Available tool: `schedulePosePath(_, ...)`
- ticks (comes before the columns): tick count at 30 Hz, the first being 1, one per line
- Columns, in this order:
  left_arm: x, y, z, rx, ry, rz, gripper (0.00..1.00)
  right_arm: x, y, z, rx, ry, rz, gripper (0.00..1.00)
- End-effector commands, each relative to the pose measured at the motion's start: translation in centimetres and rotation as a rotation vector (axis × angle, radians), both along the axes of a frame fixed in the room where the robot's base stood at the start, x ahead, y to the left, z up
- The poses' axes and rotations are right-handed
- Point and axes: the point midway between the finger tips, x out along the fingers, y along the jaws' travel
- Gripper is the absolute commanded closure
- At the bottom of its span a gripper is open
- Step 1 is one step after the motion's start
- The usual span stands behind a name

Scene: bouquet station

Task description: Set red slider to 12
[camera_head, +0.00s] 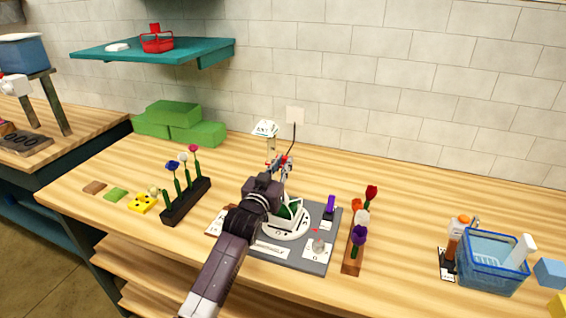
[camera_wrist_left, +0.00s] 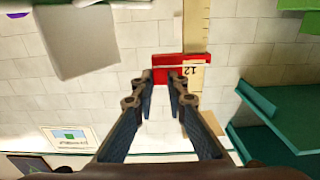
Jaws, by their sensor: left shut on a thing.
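The red slider (camera_wrist_left: 163,63) is a red block across a pale wooden ruler strip (camera_wrist_left: 196,28) in the left wrist view. A printed 12, upside down in that view, shows on a pale patch (camera_wrist_left: 193,72) at the slider. My left gripper (camera_wrist_left: 160,88) is shut on the slider's near part. In the head view my left gripper (camera_head: 283,161) is at the upright post behind the grey station board, and the slider is mostly hidden there. The slider's exact reading cannot be told. My right gripper is not in view.
A dark rack (camera_head: 187,203) of flowers stands left, a wooden flower holder (camera_head: 352,255) right. Green blocks (camera_head: 180,122) and a blue basket (camera_head: 490,278) stand farther out. A teal shelf (camera_head: 200,52) hangs behind.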

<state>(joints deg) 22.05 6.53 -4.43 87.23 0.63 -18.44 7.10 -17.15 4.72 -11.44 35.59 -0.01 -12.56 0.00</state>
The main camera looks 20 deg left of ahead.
Motion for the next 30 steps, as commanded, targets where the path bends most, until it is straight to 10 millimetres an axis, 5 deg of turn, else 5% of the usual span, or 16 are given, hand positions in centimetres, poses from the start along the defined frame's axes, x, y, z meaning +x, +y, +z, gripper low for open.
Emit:
schedulePosePath(2,-0.1,-0.1,-0.7,0.001,0.015,-0.001,1.00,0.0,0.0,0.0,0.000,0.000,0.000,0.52)
schedulePosePath(3,-0.1,-0.1,-0.7,0.001,0.016,-0.001,0.84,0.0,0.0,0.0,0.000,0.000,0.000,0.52)
schedulePosePath(4,-0.1,-0.1,-0.7,0.001,0.016,-0.001,0.81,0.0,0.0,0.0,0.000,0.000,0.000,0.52)
schedulePosePath(17,-0.6,0.0,-0.5,0.000,0.010,0.000,0.80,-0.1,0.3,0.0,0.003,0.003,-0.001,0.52)
schedulePosePath(30,-8.2,0.2,-0.6,0.000,0.013,-0.001,0.80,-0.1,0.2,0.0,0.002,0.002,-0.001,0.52)
